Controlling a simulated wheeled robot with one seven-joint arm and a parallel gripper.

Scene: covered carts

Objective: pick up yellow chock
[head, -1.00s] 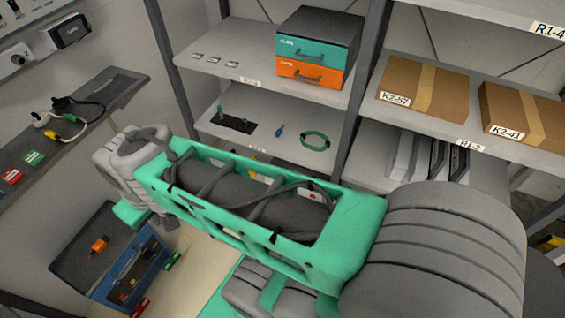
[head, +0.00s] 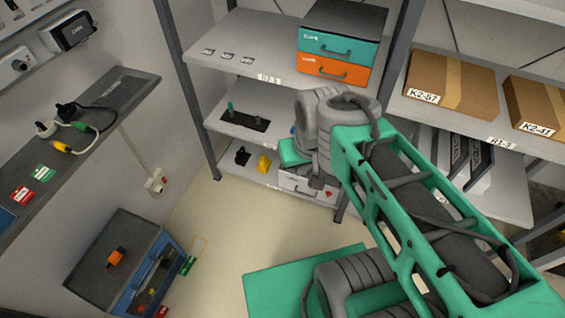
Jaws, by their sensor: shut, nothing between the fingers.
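A small yellow chock (head: 264,164) sits on the low shelf of the left rack, to the right of a similar black piece (head: 242,156). My gripper (head: 317,184) shows small and partly hidden below the end of my arm. It points down in front of the low shelf, to the right of the yellow chock and apart from it in the picture. It is shut and holds nothing.
A white drawer box (head: 296,184) stands on the low shelf behind my gripper. A rack post (head: 183,85) rises left of the chock. A blue open toolbox (head: 152,275) stands at lower left. Pale floor (head: 215,220) is clear before the shelf.

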